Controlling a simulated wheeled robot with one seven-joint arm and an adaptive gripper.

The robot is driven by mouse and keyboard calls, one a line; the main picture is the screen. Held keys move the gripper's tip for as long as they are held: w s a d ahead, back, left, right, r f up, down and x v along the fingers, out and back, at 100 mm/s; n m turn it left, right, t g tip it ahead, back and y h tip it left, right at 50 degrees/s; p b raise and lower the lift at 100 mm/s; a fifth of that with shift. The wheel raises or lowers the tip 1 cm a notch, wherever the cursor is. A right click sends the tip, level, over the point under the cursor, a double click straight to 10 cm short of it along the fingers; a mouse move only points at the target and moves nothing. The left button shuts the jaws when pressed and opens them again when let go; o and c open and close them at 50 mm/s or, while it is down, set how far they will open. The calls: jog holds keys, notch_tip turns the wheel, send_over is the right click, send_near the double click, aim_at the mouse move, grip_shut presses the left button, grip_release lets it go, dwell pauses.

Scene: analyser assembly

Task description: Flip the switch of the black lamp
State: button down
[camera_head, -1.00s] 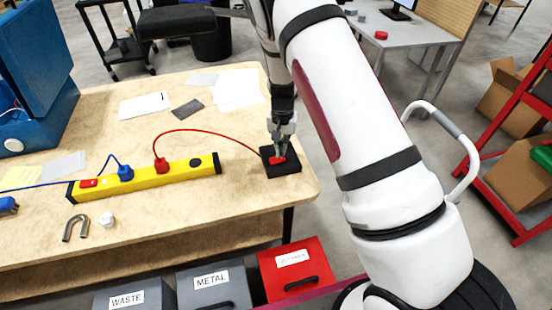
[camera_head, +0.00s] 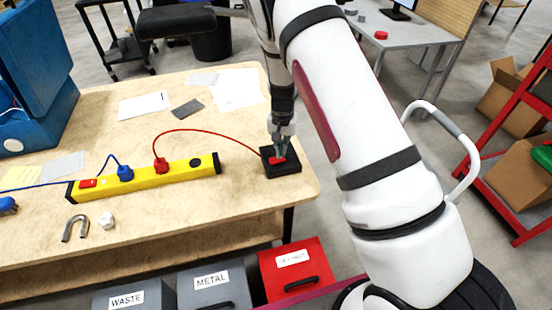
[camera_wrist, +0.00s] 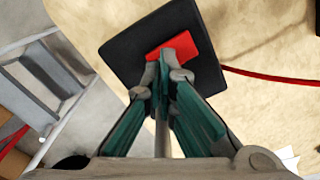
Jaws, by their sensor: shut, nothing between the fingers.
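The black lamp base (camera_head: 284,168) is a flat black square near the right edge of the wooden table, with a red switch (camera_head: 277,160) on top. In the wrist view the black base (camera_wrist: 128,52) carries the red switch (camera_wrist: 180,42). My gripper (camera_head: 281,152) is shut and empty, pointing down over the base. In the wrist view its fingertips (camera_wrist: 167,62) are at the red switch and cover part of it. Whether they touch it or sit just above I cannot tell. A red cable (camera_head: 205,131) runs from the base to a red plug.
A yellow power strip (camera_head: 140,180) with red and blue plugs lies left of the base. A grey U-shaped piece (camera_head: 76,229) and a small white piece (camera_head: 107,220) lie in front of it. Papers (camera_head: 237,88) lie behind. Bins (camera_head: 296,270) stand below the table's front edge.

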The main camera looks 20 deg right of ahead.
aim_at(282, 158)
jog(key=shift+f+b, duration=0.3)
jog(key=shift+f, duration=0.65)
dwell(0.4)
jog(key=shift+r, duration=0.15)
jog(key=shift+r+p, duration=0.75)
jog(key=shift+r, duration=2.65)
